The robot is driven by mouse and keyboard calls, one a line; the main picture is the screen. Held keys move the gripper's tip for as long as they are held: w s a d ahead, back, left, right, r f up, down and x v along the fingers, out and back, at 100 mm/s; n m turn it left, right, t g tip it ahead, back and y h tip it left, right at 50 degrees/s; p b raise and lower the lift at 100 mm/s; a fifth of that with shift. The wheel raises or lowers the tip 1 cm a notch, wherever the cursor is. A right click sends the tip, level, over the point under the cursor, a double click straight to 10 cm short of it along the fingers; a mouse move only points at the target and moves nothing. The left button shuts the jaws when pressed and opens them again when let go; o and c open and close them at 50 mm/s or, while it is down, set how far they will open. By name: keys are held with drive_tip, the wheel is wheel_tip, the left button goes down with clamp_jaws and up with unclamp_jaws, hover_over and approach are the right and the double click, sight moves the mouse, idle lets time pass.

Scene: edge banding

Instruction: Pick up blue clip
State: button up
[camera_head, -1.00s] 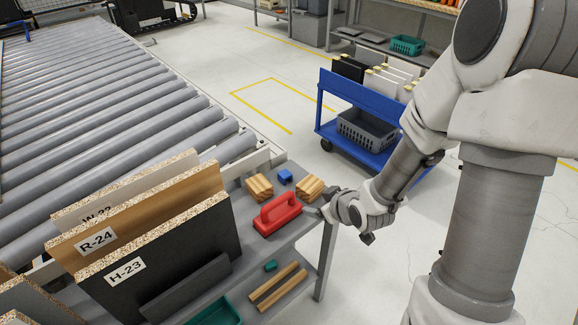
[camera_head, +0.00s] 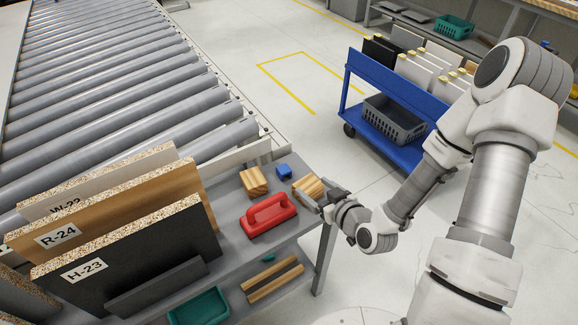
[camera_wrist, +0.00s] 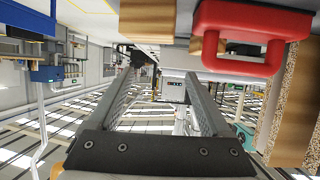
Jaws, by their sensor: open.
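The small blue clip (camera_head: 284,171) sits on the grey bench top near its back edge, between two wooden blocks, in the head view. My gripper (camera_head: 328,194) is at the right edge of the bench, beside the right wooden block (camera_head: 308,187), to the right of and nearer than the clip. In the wrist view my gripper (camera_wrist: 163,78) shows two fingers spread apart with nothing between them. I cannot make out the clip in the wrist view.
A red-handled tool (camera_head: 268,216) lies in front of the clip; it also shows in the wrist view (camera_wrist: 250,42). The left wooden block (camera_head: 254,181) flanks the clip. Upright labelled boards (camera_head: 125,235) stand at left. A blue cart (camera_head: 395,105) stands behind.

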sight(284, 169)
drive_tip(key=b+x, duration=0.1)
drive_tip(key=b, duration=0.3)
drive_tip(key=b+x, duration=0.2)
drive_tip(key=b, duration=0.2)
drive_tip(key=shift+s+d+f+b, duration=0.1)
drive_tip(key=shift+s+f+b, duration=0.1)
drive_tip(key=shift+b, duration=0.1)
drive_tip(key=b+x, duration=0.2)
drive_tip(key=b, duration=0.3)
drive_tip(key=shift+w, duration=0.2)
drive_tip(key=x, duration=0.3)
drive_tip(key=b+x, duration=0.1)
drive_tip(key=x, duration=0.3)
drive_tip(key=shift+a+r, duration=0.2)
drive_tip(key=shift+s+a+b+x, duration=0.15)
drive_tip(key=shift+b+x, duration=0.3)
drive_tip(key=shift+x, duration=0.9)
drive_tip(key=shift+s+a+b+x, duration=0.1)
drive_tip(key=shift+b+x, duration=0.3)
drive_tip(key=shift+x, duration=0.9)
drive_tip(key=shift+f, duration=0.15)
clamp_jaws()
